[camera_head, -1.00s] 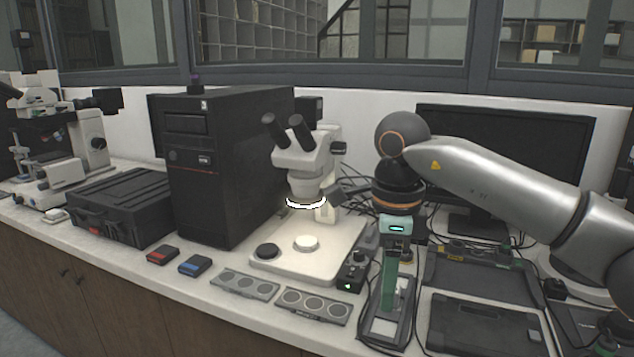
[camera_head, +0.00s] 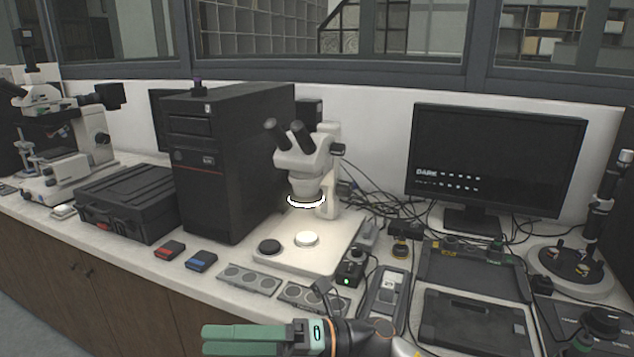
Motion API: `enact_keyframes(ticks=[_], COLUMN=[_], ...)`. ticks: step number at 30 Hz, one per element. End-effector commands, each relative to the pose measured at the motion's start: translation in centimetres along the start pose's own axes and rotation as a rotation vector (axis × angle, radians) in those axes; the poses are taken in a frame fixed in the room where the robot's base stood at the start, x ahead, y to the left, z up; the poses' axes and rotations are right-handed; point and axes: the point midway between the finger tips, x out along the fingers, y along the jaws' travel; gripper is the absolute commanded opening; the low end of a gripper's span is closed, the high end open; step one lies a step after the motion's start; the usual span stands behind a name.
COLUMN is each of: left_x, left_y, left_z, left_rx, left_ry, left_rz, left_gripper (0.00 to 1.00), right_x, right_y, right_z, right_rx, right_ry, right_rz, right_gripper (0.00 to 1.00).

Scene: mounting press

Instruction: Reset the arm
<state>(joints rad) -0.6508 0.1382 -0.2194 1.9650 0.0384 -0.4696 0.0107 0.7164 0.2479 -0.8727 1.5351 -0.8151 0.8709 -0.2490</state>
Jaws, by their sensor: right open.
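My right gripper (camera_head: 212,340) is at the bottom of the view, with its green fingers lying level and pointing left. It is open, with nothing seen between the fingers. My left gripper is not in view.
A stereo microscope (camera_head: 305,165) with a lit ring stands mid-bench. A black computer tower (camera_head: 215,165), a black case (camera_head: 128,205) and another microscope (camera_head: 65,150) stand left. A monitor (camera_head: 495,150) and black trays (camera_head: 472,325) are right. Red (camera_head: 169,250) and blue (camera_head: 201,261) boxes lie in front.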

Motion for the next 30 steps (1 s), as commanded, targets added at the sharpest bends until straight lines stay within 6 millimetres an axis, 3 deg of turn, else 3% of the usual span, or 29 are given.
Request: enact_keyframes(ticks=[4, 8, 11, 14, 17, 20, 24, 27, 30], left_x=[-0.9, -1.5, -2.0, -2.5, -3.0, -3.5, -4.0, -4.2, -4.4], left_y=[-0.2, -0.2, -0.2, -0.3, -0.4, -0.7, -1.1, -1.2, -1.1], left_z=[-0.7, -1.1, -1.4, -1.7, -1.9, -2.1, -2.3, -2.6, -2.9], left_rx=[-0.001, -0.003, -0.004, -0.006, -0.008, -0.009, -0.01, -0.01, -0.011], left_ry=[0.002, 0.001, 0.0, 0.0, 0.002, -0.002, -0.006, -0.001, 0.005], left_rz=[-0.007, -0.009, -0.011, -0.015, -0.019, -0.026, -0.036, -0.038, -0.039], left_gripper=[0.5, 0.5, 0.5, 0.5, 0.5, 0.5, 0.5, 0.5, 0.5], right_x=[-2.4, -6.4, -10.3, -14.6, -19.0, -23.1, -27.8, -29.9, -31.1], right_y=[0.0, -1.9, -4.3, -7.3, -10.4, -13.3, -16.1, -16.9, -17.2], right_z=[2.3, 3.6, 3.4, 1.9, -1.2, -5.8, -14.0, -19.3, -23.2], right_rx=[0.269, 0.51, 0.702, 0.896, 1.092, 1.288, 1.541, 1.678, 1.771], right_ry=[-0.324, -0.606, -0.822, -1.036, -1.249, -1.461, -1.738, -1.89, -1.991], right_rz=[0.135, 0.218, 0.267, 0.303, 0.326, 0.337, 0.334, 0.326, 0.317], right_gripper=[0.7, 0.7, 0.7, 0.7, 0.7, 0.7, 0.7, 0.7, 0.7])
